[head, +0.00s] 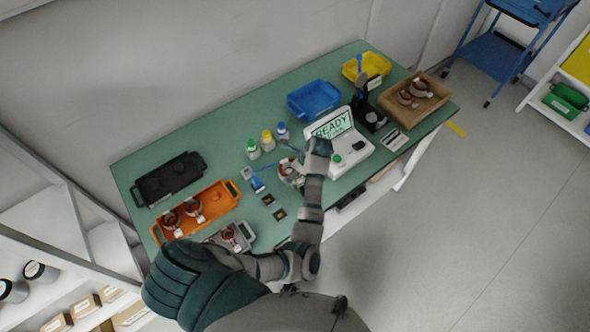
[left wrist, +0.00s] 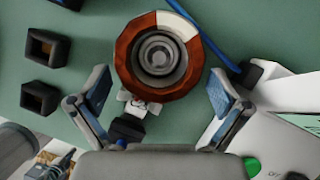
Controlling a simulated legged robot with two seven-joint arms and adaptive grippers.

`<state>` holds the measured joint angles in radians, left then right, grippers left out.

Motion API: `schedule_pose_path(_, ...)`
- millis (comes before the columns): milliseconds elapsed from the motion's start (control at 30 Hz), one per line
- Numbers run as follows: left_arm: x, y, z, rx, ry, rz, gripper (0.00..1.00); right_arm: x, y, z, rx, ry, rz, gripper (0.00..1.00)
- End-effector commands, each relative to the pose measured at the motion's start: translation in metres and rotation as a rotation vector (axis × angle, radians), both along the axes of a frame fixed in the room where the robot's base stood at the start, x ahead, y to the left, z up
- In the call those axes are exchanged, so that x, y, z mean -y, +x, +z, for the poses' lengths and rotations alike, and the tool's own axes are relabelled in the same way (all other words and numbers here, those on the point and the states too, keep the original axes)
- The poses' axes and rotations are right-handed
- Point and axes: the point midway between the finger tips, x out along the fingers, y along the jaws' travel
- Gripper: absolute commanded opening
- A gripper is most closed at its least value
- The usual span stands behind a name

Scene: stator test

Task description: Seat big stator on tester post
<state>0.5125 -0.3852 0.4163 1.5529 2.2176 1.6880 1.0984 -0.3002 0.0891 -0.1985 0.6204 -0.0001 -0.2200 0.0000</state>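A big stator with a red-brown ring, one white segment and a grey round centre (left wrist: 158,55) lies on the green table. In the head view the stator (head: 288,172) is partly covered by my left gripper (head: 303,160). My left gripper is open, with its two fingers apart on either side of the stator's near part; no contact shows. The white tester (head: 348,158) with a READY screen stands just right of the stator; its edge also shows in the left wrist view (left wrist: 280,138). I cannot make out the tester post. My right gripper is not in view.
An orange tray (head: 215,205) and a grey tray hold more stators at the left, near a black tray (head: 168,180). Small bottles (head: 267,140) stand behind the stator. A blue bin (head: 314,99), black stand and wooden tray (head: 430,99) are at the right.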

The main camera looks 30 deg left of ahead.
Motion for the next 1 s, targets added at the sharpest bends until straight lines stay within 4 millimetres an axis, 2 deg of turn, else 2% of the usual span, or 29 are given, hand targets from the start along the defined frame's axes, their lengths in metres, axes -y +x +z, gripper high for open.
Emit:
schedule_pose_path(33,0.013,0.002,0.001,0.005,-0.021,-0.010,1.00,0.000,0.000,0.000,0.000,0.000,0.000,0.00)
schedule_pose_path(167,0.014,0.002,0.000,0.001,-0.022,-0.009,1.00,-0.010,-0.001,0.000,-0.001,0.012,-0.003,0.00)
schedule_pose_path(267,0.015,0.002,0.006,0.003,-0.019,-0.008,1.00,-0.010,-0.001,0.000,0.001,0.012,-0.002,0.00)
schedule_pose_path(600,0.028,0.002,0.056,0.006,-0.009,-0.002,1.00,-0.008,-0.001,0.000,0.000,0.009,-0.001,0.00)
schedule_pose_path(700,0.031,0.002,0.066,0.004,-0.007,-0.002,1.00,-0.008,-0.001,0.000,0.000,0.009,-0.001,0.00)
schedule_pose_path(1000,0.033,0.001,0.073,0.001,-0.006,0.000,1.00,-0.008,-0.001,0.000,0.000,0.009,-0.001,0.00)
